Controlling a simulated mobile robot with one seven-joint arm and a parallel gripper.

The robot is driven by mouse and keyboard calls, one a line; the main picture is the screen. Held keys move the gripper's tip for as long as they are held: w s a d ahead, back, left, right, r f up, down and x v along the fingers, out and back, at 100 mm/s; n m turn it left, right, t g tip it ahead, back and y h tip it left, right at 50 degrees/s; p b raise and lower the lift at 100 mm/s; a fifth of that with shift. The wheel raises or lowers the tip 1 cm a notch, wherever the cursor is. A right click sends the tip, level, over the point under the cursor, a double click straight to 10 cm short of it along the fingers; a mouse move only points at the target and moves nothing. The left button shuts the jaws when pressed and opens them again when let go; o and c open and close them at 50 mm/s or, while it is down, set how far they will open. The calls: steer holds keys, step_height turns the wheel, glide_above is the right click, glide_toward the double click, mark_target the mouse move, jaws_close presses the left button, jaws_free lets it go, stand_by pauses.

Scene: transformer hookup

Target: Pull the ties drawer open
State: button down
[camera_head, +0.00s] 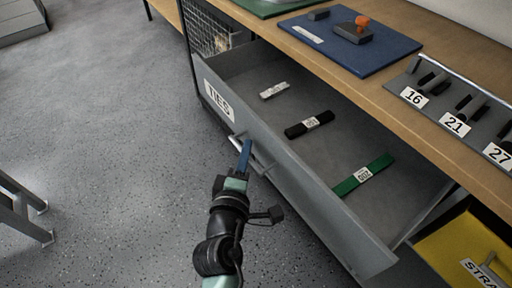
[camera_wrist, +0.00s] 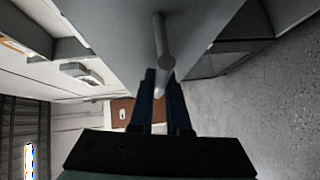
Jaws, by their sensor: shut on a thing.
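The grey ties drawer (camera_head: 300,185), labelled TIES on its front, stands pulled well out from under the wooden bench. Inside lie a white bundle (camera_head: 274,90), a black bundle (camera_head: 309,125) and a green bundle (camera_head: 363,174), each apart from the others. My gripper (camera_head: 244,150) is at the bar handle (camera_head: 261,163) on the drawer front, with its blue fingers shut on it. The wrist view also shows the handle (camera_wrist: 160,50) running down between the fingertips (camera_wrist: 158,85). The exact contact is partly hidden by the fingers.
A blue mat (camera_head: 395,45) with a grey block and orange knob lies on the bench (camera_head: 375,90). A rack labelled 16, 21 and 27 (camera_head: 450,110) stands at the right. A yellow drawer (camera_head: 445,248) is at lower right. Open floor (camera_head: 120,130) lies left.

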steer(key=s+a+b, duration=0.2)
steer(key=s+a, duration=0.3)
steer(key=a, duration=0.2)
steer(key=shift+s, duration=0.15)
steer(key=shift+a, duration=0.15)
steer(key=c, duration=0.9)
jaws_free()
steer(key=s+a+r, duration=0.1)
steer(key=s+a, duration=0.1)
steer(key=s, duration=1)
steer(key=shift+s+r, duration=0.35)
steer(key=shift+r, duration=0.05)
steer(key=shift+d, duration=0.1)
